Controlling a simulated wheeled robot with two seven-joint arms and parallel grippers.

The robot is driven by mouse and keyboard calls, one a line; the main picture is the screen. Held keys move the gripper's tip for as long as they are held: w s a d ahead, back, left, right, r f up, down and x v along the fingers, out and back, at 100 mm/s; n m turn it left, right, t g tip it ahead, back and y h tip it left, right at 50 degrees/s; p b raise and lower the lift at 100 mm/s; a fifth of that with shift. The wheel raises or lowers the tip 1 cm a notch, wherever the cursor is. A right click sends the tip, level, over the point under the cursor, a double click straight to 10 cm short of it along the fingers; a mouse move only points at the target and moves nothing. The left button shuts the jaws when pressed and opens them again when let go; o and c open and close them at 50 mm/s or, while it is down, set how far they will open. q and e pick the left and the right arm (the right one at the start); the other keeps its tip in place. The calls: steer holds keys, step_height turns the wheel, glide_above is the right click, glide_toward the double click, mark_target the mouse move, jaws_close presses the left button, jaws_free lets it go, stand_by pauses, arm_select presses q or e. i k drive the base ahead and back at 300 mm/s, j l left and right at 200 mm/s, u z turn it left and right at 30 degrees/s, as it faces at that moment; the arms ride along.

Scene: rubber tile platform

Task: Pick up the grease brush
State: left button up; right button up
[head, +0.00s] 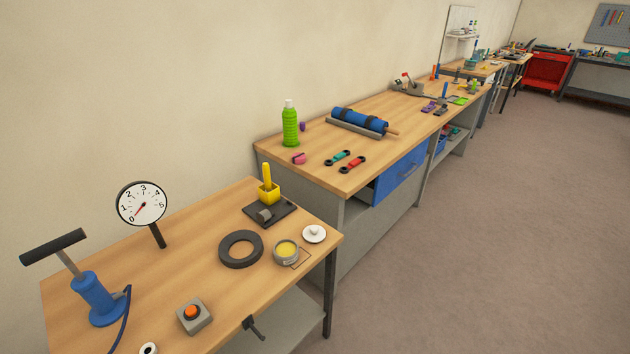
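No brush bristles can be made out. A yellow upright handle (266,173) rises from a yellow block-shaped holder (269,193) at the back right of the near wooden table (205,281); it may be the grease brush, but I cannot tell for sure. An open round tin (286,254) with a yellow filling, seemingly grease, stands near the table's right edge. A white round lid (314,233) with a knob lies beside it. Neither of my grippers is in view.
A black ring (241,249), dark plate (270,214), dial gauge (143,203), blue pump (97,299) and orange-button box (194,316) share the near table. A black fitting (254,327) juts from its front edge. A longer bench (325,175) stands beyond; open floor lies right.

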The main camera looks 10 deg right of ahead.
mark_target(266, 169)
steer(key=i+l+z, duration=0.3)
steer(key=z, duration=0.15)
steer(key=i+l+z, duration=0.45)
